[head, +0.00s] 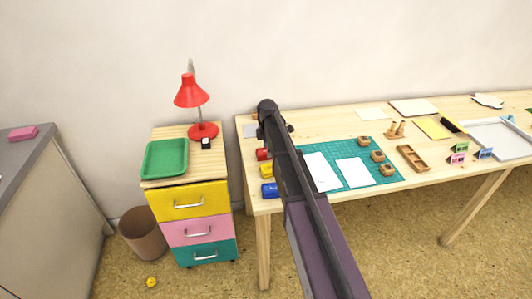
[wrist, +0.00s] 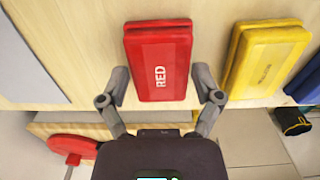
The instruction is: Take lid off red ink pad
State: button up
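The red ink pad (wrist: 157,35) lies on the wooden table in the wrist view, with its red lid (wrist: 172,55), marked "RED", on top. In the head view part of the red ink pad (head: 262,154) shows at the table's left end, beside my arm. My gripper (wrist: 162,80) is open. Its two grey fingers stand apart at the left and right of the pad's near end, with gaps on both sides, and hold nothing. Their height above the table is hard to tell. My arm hides the gripper in the head view.
A yellow ink pad (wrist: 265,58) lies close to the right of the red one in the wrist view. A blue ink pad (head: 269,190) lies beyond it. A drawer unit with a green tray (head: 165,158) and red lamp (head: 190,92) stands left of the table.

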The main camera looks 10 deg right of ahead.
jog(key=shift+c, duration=0.7)
jog(key=shift+r, duration=0.1)
notch_tip(320, 180, up, 4)
jog(key=p, duration=0.3)
jog(key=shift+f+p, duration=0.25)
jog(key=shift+p, duration=0.1)
jog(key=s, duration=0.5)
jog(key=s+r+p, duration=0.1)
jog(key=s, duration=1)
jog(key=shift+a+r, duration=0.1)
jog(key=shift+r, duration=0.05)
jog(key=shift+a, duration=0.1)
